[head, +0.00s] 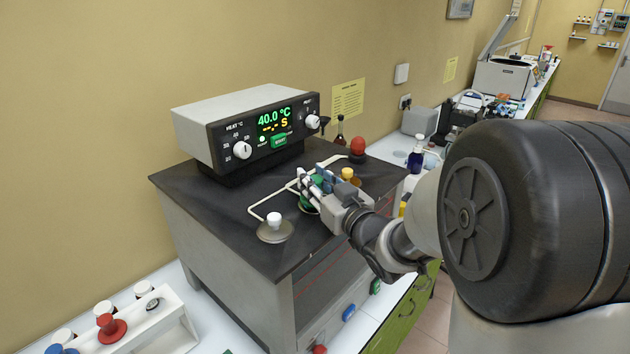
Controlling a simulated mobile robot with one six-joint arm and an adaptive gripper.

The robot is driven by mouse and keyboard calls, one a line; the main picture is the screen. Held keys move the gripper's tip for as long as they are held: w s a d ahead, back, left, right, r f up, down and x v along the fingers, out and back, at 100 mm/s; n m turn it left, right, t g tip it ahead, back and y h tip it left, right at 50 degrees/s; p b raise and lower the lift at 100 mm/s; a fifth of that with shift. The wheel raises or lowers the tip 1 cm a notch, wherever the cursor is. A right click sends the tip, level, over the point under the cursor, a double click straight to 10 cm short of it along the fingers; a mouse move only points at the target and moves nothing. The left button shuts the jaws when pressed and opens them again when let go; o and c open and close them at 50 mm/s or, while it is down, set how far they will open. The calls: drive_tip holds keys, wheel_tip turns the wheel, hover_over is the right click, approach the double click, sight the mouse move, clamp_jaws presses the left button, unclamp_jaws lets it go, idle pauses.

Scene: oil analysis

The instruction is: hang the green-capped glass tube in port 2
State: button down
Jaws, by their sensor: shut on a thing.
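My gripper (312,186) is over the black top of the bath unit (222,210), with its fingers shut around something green. I take this to be the green cap (305,204) of the glass tube; the fingers hide most of it, and I cannot see the glass. A pale disc edge shows just below the green. I cannot tell whether the tube hangs in a port or is held above it. A port with a white cap on a grey disc (271,236) is at the near left. A red cap (357,146) stands at the far right. No port number is readable.
A yellow-capped item (348,174) is close right of my gripper. Thin pale tubing runs across the top. A white rack (150,318) with coloured caps is at lower left.

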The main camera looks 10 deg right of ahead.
drive_tip(key=shift+s+f+b, duration=0.1)
drive_tip(key=shift+f+b, duration=0.35)
drive_tip(key=shift+b, duration=0.15)
drive_tip(key=c, duration=1.2)
unclamp_jaws()
drive_tip(key=v, duration=0.7)
drive_tip(key=shift+s+d, duration=0.1)
drive_tip(key=shift+s, duration=0.15)
